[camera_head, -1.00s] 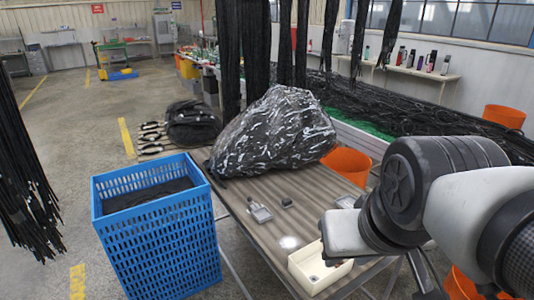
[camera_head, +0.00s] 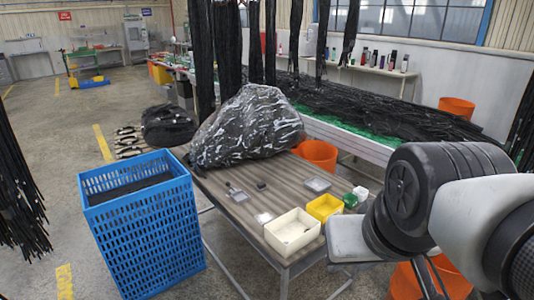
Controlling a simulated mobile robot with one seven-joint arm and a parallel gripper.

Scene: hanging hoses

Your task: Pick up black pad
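A small black block (camera_head: 261,185), which may be the black pad, lies flat on the brown ribbed table (camera_head: 214,183). A dark tool-like item with a grey end (camera_head: 237,194) lies just left of it. My arm comes in from the right, with its dark joint and pale link beyond the table's right front corner. My gripper is not in view. Nothing covers the small black block.
A large black plastic bundle (camera_head: 249,127) fills the table's back. A white bin (camera_head: 292,232), yellow bin (camera_head: 325,207), clear tray (camera_head: 317,185) and small green and white boxes stand front right. A blue crate (camera_head: 145,225) stands left; an orange bucket (camera_head: 317,154) stands behind.

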